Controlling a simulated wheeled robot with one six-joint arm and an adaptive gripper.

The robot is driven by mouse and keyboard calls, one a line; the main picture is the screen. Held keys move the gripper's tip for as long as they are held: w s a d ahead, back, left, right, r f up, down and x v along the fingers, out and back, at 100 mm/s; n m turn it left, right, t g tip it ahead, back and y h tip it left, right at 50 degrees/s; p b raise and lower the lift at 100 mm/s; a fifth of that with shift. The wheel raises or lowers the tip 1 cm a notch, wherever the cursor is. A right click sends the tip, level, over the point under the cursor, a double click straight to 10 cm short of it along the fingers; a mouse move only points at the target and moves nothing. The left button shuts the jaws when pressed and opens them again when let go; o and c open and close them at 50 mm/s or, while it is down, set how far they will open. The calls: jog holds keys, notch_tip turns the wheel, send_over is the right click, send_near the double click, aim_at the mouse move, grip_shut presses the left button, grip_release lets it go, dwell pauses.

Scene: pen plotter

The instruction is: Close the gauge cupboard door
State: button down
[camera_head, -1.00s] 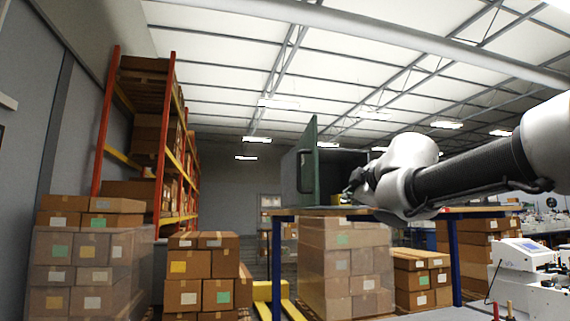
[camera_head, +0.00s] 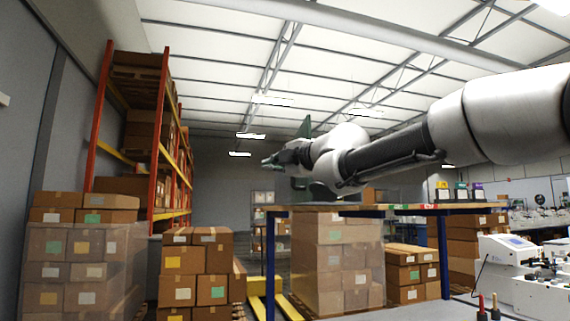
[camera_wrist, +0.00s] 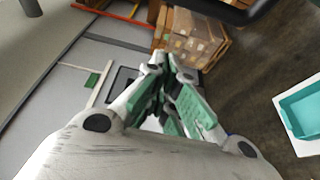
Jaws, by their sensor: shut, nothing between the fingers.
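The green gauge cupboard stands on the workbench (camera_head: 400,208) in the head view, mostly hidden behind my arm. The top edge of its green door (camera_head: 306,128) shows above my arm. How far the door stands open cannot be told now. My gripper (camera_head: 268,163) is shut and empty, stretched out to the left in front of the cupboard, above the bench's left end. In the wrist view my gripper (camera_wrist: 168,66) shows its green-padded fingers together; I cannot make out the door there.
Stacked cartons (camera_head: 337,260) are under the bench. A tall orange rack (camera_head: 158,140) and more cartons stand left. A white machine (camera_head: 515,270) is at lower right. Air left of my gripper is clear.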

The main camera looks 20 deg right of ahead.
jog(key=shift+w+d, duration=0.25)
jog(key=shift+d, duration=0.7)
jog(key=shift+w+d, duration=0.25)
jog(key=shift+d, duration=0.65)
